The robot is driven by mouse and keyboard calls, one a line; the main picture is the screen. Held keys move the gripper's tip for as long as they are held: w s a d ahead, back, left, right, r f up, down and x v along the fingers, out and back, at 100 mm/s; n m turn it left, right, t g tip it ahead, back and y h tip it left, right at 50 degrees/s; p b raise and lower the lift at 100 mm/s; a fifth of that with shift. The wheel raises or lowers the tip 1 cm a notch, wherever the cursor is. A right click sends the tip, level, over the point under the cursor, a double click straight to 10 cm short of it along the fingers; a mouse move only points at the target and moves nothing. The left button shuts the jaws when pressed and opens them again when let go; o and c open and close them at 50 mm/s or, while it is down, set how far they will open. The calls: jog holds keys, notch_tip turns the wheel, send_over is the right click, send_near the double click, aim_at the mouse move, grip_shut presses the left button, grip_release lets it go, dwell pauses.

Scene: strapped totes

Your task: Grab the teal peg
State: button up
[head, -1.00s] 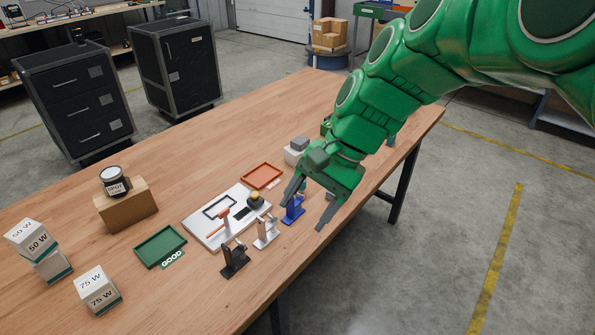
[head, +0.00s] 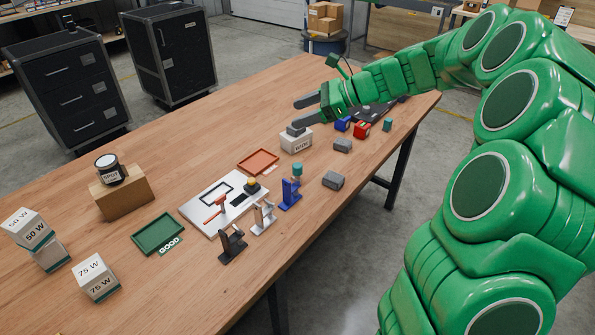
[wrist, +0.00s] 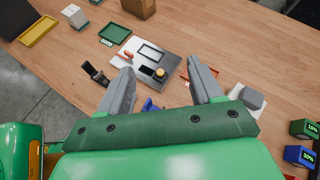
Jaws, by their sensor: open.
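A small teal peg-like piece (head: 297,169) shows at the blue stand (head: 290,194), near the table's front edge. I cannot tell whether it sits in the stand or just behind it. Another small teal-green piece (head: 387,125) stands at the far right end of the table. My gripper (head: 300,113) is open and empty, held above the table beyond the grey-topped white block. In the wrist view, the open fingers (wrist: 159,68) show with the board between and beyond them. A bit of the blue stand (wrist: 148,104) shows there, mostly hidden by my gripper; no teal peg is visible there.
A white board (head: 225,205) with a red tool and yellow-topped knob lies beside white (head: 263,217) and black (head: 232,244) stands. Grey blocks (head: 333,180), an orange tray (head: 258,162), a green tray (head: 158,234) and a white block (head: 296,142) are nearby.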

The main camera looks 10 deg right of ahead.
jog(key=w+d+f+m+t, duration=0.2)
jog(key=w+d+m, duration=0.2)
jog(key=w, duration=0.2)
send_near(297, 172)
jog(key=shift+y, duration=0.3)
jog(key=w+a+f, duration=0.2)
jog(key=a, duration=0.1)
jog(key=shift+w+a, duration=0.1)
jog(key=shift+w, duration=0.2)
jog(key=shift+x, duration=1.25)
jog(key=shift+w+x, duration=0.1)
jog(key=shift+x, duration=1.25)
jog(key=shift+w+x, duration=0.15)
jog(key=shift+x, duration=1.2)
jog(key=c, duration=1.1)
jog(key=shift+o, duration=0.2)
jog(key=shift+r, duration=0.15)
